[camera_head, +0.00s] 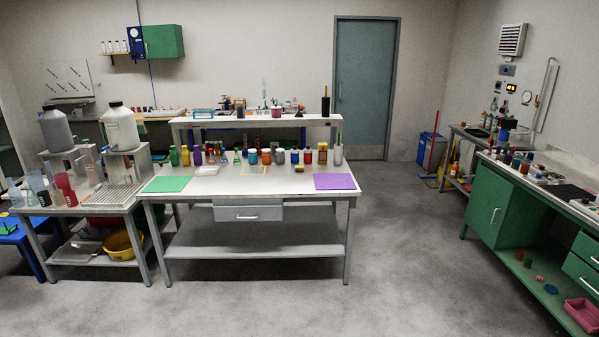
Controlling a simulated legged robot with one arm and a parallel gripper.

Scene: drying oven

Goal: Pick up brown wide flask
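Several small coloured flasks and bottles stand in a row along the back of the central table (240,187). Among them are an orange-brown wide jar (265,157) near the middle and a narrower brown-orange bottle (323,153) at the right. They are too small for me to tell for sure which is the brown wide flask. My gripper is not in view.
A green mat (167,184) and a purple mat (335,182) lie on the table. A side bench (84,208) with two large canisters stands at left. A green cabinet (492,211) stands at right. The floor in front is clear.

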